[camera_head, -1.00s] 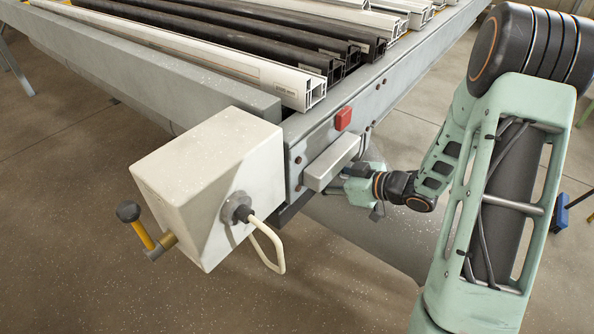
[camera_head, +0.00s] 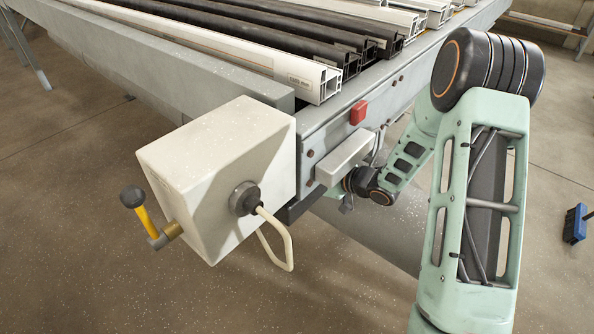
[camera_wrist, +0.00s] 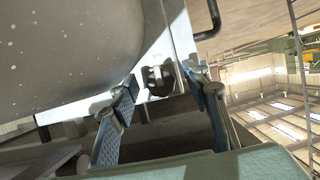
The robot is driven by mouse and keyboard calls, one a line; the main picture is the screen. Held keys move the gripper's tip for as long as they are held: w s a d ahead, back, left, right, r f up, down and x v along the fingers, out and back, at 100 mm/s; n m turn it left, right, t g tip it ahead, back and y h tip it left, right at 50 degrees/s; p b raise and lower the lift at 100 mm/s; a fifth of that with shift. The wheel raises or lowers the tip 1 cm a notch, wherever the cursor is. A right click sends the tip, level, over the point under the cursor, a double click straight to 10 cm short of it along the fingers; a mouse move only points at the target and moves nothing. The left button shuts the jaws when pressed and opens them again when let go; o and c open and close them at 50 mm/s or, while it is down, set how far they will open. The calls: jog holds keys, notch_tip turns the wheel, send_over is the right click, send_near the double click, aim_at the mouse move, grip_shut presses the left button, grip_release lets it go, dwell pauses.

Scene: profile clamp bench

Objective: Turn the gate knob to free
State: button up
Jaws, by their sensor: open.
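The gate knob (camera_wrist: 160,80) shows in the wrist view as a small dark round knob with a pale grip bar, on a white plate. My gripper (camera_wrist: 164,88) is open there, with one finger on either side of the knob in the picture and nothing held. The knob appears at or just beyond the fingertips; I cannot tell whether they touch it. The knob is not visible in the head view. There my gripper (camera_head: 346,203) is mostly hidden behind a grey block on the bench end.
A cream box (camera_head: 215,170) carries a yellow lever (camera_head: 143,215) and a pale looped handle (camera_head: 283,250). The grey block (camera_head: 344,158) and a red button (camera_head: 358,112) sit on the bench end. Profiles (camera_head: 230,55) lie on top. A dark bent bar (camera_wrist: 212,22) is close by in the wrist view.

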jog(key=shift+c, duration=0.2)
jog(key=c, duration=1.1)
jog(key=shift+f+b, duration=0.1)
jog(key=shift+b, duration=0.35)
jog(key=shift+s+n+t+h+b, duration=0.1)
jog(key=shift+n+t+h+b, duration=0.2)
jog(key=shift+n+t+b, duration=1.4)
jog(key=shift+w+n+t+h+b, duration=0.1)
jog(key=shift+n+t+h+b, duration=0.4)
jog(key=shift+n+b, duration=2.1)
jog(key=shift+s+n+t+h+b, duration=0.1)
jog(key=shift+n+t+b, duration=1.3)
jog(key=shift+n+b, duration=0.75)
jog(key=shift+n+p, duration=0.3)
jog(key=shift+n, duration=0.05)
